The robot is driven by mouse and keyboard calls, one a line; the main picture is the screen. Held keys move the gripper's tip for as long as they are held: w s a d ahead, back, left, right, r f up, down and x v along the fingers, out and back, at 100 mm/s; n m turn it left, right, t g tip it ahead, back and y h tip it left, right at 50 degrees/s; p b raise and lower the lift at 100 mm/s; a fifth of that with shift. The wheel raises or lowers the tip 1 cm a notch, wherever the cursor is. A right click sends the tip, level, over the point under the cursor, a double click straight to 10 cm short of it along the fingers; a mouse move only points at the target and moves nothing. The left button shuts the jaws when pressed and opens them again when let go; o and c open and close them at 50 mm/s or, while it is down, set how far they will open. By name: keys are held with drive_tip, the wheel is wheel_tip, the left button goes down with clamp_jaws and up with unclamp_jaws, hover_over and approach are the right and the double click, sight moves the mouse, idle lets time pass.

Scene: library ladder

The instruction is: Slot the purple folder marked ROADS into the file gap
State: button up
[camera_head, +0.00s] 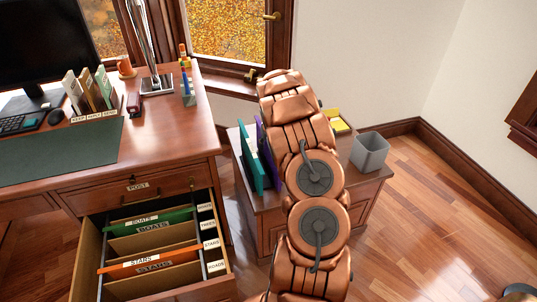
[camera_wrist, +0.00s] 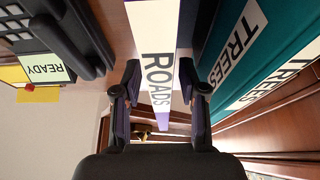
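The purple ROADS folder (camera_wrist: 158,75) shows its white label between my fingers in the wrist view. In the head view a strip of purple folder (camera_head: 263,147) stands on the low cabinet, partly hidden by my arm. My gripper (camera_wrist: 160,85) is open, with one finger on each side of the ROADS folder; contact is not clear. The head view hides the gripper behind the arm. The open drawer (camera_head: 92,262) holds a green BOATS folder (camera_head: 150,222) and an orange STARS folder (camera_head: 150,258). Its right-hand tabs read BOATS, TREES, STARS and ROADS (camera_head: 216,266), the last at the front.
A teal TREES folder (camera_wrist: 250,60) stands close beside the right finger. The low cabinet (camera_head: 366,190) also carries a grey bin (camera_head: 370,152) and a yellow item (camera_head: 337,121). The desk (camera_head: 165,140) stands left, its drawer pulled out. Floor at right is mostly clear.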

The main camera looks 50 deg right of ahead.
clamp_jaws()
idle(0.6)
